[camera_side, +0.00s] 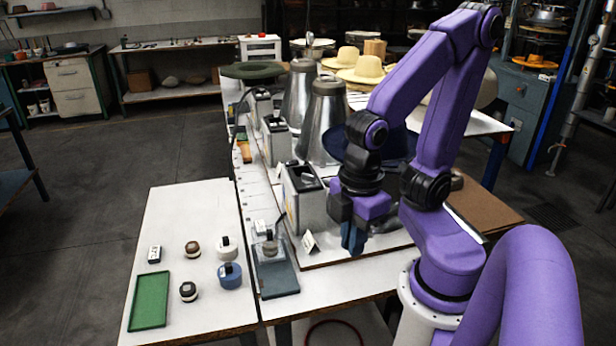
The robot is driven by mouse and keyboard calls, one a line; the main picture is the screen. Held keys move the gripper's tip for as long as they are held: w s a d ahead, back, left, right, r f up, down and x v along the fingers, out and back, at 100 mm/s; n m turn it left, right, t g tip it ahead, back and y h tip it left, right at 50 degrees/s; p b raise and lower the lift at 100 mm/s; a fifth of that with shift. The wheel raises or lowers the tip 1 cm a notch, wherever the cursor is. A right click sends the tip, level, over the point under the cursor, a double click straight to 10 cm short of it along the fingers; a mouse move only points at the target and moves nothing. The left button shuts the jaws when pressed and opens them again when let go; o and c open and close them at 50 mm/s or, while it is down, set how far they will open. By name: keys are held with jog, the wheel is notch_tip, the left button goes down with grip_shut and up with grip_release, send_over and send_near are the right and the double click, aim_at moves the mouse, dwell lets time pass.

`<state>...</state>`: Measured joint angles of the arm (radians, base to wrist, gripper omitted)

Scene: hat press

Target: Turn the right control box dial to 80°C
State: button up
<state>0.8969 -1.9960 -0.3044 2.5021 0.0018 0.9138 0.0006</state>
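Several grey control boxes with dark tops stand in a row along the white bench. The nearest control box (304,200) is just left of my gripper (353,243); the middle box (277,138) and the far box (259,104) stand behind it. I cannot make out a dial or its temperature marks on any of them. My gripper points down beside the nearest box, close above the bench. Its blue fingers overlap in this view, so the opening between them is hidden. No held object shows.
Metal cones (326,120) and a dark blue hat stand behind my gripper. A small white card (310,242) stands before the nearest box. A blue-grey tray (275,275), a green tray (149,301) and several small round items lie at the front left.

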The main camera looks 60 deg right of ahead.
jog(key=o, duration=0.5)
jog(key=shift+w, duration=0.2)
jog(key=shift+o, duration=1.4)
jog(key=w+d+r+m, duration=0.1)
jog(key=w+r+m, duration=0.2)
jog(key=w+m, duration=0.5)
jog(key=shift+w+r, duration=0.25)
jog(key=shift+w, duration=0.9)
notch_tip(320, 180, up, 8)
jog(key=m, duration=2.3)
send_over(308, 175)
notch_tip(308, 175, down, 17)
jog(key=shift+r, duration=0.2)
jog(key=c, duration=1)
